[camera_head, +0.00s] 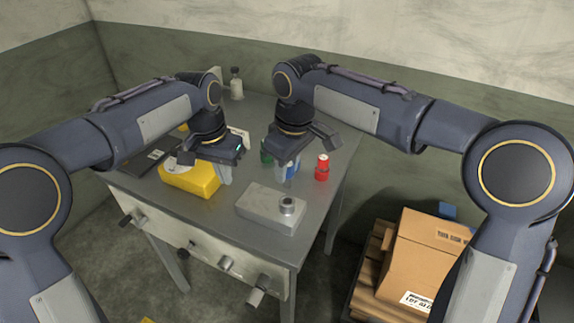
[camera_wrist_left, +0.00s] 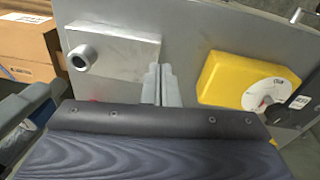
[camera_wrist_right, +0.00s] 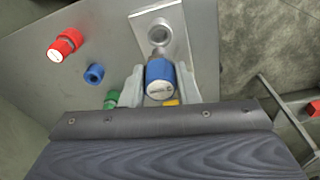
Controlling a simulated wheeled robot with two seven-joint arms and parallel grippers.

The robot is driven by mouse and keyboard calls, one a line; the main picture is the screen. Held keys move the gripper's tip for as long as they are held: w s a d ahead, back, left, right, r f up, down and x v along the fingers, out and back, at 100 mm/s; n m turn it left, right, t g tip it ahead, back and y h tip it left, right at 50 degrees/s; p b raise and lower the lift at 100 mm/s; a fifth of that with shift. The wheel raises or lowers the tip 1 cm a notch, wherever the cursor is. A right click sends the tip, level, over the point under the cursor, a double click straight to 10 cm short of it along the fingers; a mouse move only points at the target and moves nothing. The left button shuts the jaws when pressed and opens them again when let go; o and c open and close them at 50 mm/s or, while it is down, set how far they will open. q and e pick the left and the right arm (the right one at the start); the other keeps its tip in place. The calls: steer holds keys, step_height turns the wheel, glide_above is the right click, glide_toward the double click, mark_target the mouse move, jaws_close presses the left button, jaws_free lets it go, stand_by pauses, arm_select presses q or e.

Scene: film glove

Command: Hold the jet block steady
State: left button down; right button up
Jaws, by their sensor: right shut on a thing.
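The jet block, a grey metal block (camera_head: 262,205) with a round raised socket (camera_head: 288,205), lies flat near the table's front edge. It also shows in the left wrist view (camera_wrist_left: 122,62) and the right wrist view (camera_wrist_right: 180,42). My left gripper (camera_head: 225,174) is shut and empty, left of the block and apart from it; its fingertips are together in the left wrist view (camera_wrist_left: 160,80). My right gripper (camera_wrist_right: 159,85) is shut on a blue cylinder with a pale end face (camera_wrist_right: 160,78), held above the table behind the block.
A yellow box (camera_head: 190,180) with a white dial stands at left. A red piece (camera_head: 322,168) stands right of my right gripper. A blue ring (camera_wrist_right: 94,74) and green piece (camera_wrist_right: 112,98) stand nearby. A bottle (camera_head: 236,84) is at the back. Cardboard boxes (camera_head: 425,250) stand right.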

arm_select(q)
steer(key=m+y, duration=0.1)
glide_above(250, 195)
step_height(250, 195, down, 3)
steer(key=shift+f, duration=2.2)
steer(key=shift+f, duration=0.2)
stand_by(0.3)
steer(key=shift+f, duration=0.1)
stand_by(0.6)
steer(key=shift+d+r, duration=0.1)
steer(key=shift+r, duration=2.45)
